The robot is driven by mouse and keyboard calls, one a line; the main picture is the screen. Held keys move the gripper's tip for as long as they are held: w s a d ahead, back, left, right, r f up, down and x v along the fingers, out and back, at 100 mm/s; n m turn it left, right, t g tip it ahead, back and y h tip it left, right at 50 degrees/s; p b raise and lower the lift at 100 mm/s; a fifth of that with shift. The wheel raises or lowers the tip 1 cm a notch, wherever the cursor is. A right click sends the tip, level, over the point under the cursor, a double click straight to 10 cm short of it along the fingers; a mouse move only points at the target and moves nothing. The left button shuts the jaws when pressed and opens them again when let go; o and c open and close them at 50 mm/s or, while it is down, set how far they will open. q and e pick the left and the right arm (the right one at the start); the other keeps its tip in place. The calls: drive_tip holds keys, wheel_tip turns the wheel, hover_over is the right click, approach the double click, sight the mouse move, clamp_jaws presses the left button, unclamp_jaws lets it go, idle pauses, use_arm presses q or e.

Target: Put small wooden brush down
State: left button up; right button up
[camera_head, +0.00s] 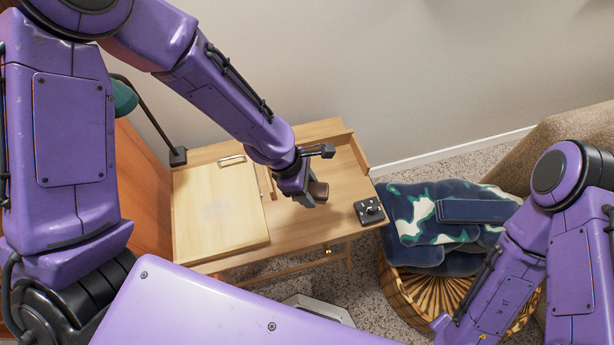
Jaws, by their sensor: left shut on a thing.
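My left gripper (309,178) is over the right part of the wooden desk (345,165), shut on the small wooden brush. The brush (319,190) shows as a small dark brown piece at the fingers, and the gripper hides much of it. I cannot tell whether the brush touches the desk top. My right arm comes in at the lower right, but its gripper is not in view.
A pale wooden drawing board (215,210) covers the desk's left part. A small dark metal device (369,211) sits near the right edge. A lamp (124,97) is behind left.

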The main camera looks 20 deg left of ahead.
use_arm(q)
drive_tip(key=w+a+f, duration=0.1)
drive_tip(key=w+f, duration=0.2)
drive_tip(key=w+a+f, duration=0.1)
drive_tip(key=w+f, duration=0.2)
drive_tip(key=w, duration=0.1)
drive_tip(key=w+a+f, duration=0.2)
drive_tip(key=w, duration=0.1)
drive_tip(key=shift+w+a+f+p, duration=0.1)
drive_tip(key=shift+w+f+p, duration=0.2)
drive_tip(key=shift+f+p, duration=0.1)
wheel_tip(320, 180, down, 3)
drive_tip(key=shift+r, duration=0.2)
drive_tip(key=shift+f, duration=0.25)
